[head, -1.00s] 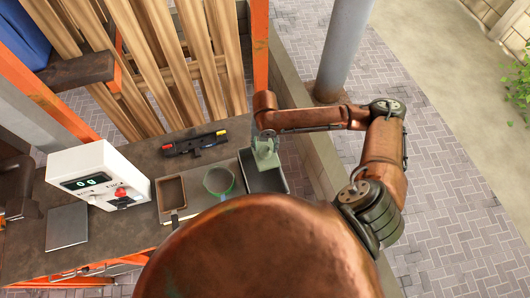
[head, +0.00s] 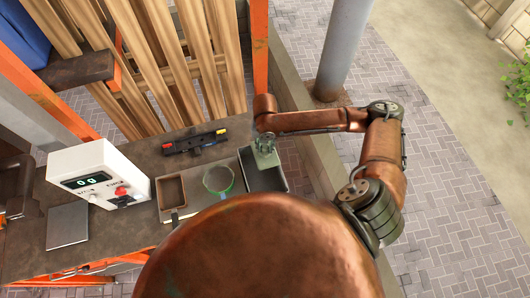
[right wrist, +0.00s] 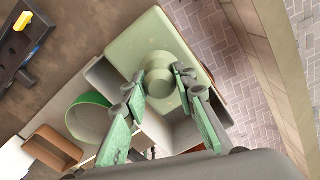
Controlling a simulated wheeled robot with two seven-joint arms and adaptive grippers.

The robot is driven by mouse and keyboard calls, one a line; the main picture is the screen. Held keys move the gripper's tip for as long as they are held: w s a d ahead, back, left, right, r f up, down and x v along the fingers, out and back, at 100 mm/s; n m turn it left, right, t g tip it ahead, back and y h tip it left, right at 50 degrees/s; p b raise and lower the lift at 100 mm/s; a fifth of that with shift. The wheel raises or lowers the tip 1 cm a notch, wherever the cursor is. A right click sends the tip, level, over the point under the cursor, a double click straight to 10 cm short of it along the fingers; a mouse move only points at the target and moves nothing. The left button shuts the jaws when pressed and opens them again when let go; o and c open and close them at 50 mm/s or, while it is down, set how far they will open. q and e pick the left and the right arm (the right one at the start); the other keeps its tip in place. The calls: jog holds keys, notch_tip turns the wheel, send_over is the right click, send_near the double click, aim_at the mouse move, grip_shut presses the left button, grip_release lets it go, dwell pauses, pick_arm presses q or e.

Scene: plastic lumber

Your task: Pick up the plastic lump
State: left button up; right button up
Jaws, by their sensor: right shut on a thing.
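The plastic lump (right wrist: 135,49) is a pale green square block with a round knob on top, seen large in the right wrist view. In the head view the lump (head: 265,159) is over the dark rectangular tray (head: 268,181) at the right end of the bench. My right gripper (head: 265,143) is above it, its fingers shut on the lump's knob; the gripper (right wrist: 160,88) also shows in the right wrist view. The lump's underside is hidden, so I cannot tell whether it touches the tray. My left gripper is not in view.
A green-rimmed round bowl (head: 218,190) and a brown rectangular tray (head: 172,191) stand left of the dark tray. A white machine with a display (head: 92,178) and a black bar tool (head: 196,142) are on the bench. A low wall (head: 312,152) runs along the right side.

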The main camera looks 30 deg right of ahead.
grip_shut()
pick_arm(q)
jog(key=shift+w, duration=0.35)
pick_arm(e)
jog(key=shift+r, duration=0.1)
